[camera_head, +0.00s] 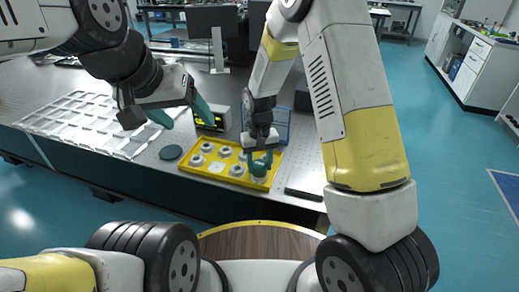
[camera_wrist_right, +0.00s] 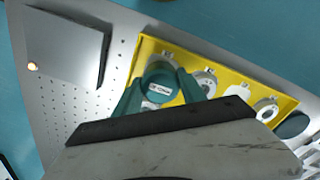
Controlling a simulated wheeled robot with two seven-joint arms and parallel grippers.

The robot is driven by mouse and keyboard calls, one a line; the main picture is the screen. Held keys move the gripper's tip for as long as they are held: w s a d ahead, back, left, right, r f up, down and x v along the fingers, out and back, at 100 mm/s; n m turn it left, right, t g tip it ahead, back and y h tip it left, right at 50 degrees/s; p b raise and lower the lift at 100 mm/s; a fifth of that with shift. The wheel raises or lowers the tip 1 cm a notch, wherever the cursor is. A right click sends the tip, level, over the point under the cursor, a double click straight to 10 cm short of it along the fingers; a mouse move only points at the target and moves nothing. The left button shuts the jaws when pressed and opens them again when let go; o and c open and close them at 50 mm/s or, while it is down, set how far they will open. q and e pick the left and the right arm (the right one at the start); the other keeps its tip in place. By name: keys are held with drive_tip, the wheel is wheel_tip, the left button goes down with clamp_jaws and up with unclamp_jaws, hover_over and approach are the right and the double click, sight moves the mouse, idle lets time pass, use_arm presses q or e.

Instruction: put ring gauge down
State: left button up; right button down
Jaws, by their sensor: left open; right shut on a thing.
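The ring gauge (camera_wrist_right: 158,84) is between the fingers of my right gripper (camera_wrist_right: 155,92). In the right wrist view it shows as a round teal piece with a white label, with paler parts around it. In the head view my right gripper (camera_head: 260,162) points down at the right end of the yellow tray (camera_head: 212,179), shut on the gauge. I cannot tell whether the gauge touches the tray floor. Several pale round pieces (camera_head: 207,147) sit in the tray to the left. My left gripper (camera_head: 185,110) is open and empty above the table, left of and behind the tray.
A dark green disc (camera_head: 171,152) lies on the table left of the tray. A white grid rack (camera_head: 85,122) is further left. A small box with a lit yellow display (camera_head: 211,119) stands behind the tray. A flat grey plate (camera_head: 306,176) lies to the right.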

sight(259, 164)
drive_tip(key=shift+f, duration=0.1)
drive_tip(key=c, duration=0.7)
unclamp_jaws()
drive_tip(key=shift+o, duration=0.2)
wheel_tip(259, 164, up, 12)
drive_tip(key=s+d+r+m+t+y, duration=0.1)
drive_tip(key=s+d+r, duration=0.3)
drive_tip(key=r, duration=0.3)
drive_tip(key=s+d+r+t+y, duration=0.1)
drive_tip(key=s+d+r+t, duration=0.1)
drive_tip(key=s+d+r, duration=0.4)
drive_tip(key=s+d+r+m+t, duration=0.1)
drive_tip(key=s+d+r+t, duration=0.2)
drive_tip(key=s, duration=0.6)
drive_tip(key=shift+s+d+r+m, duration=0.25)
drive_tip(key=shift+d+r, duration=0.3)
drive_tip(key=shift+r, duration=0.8)
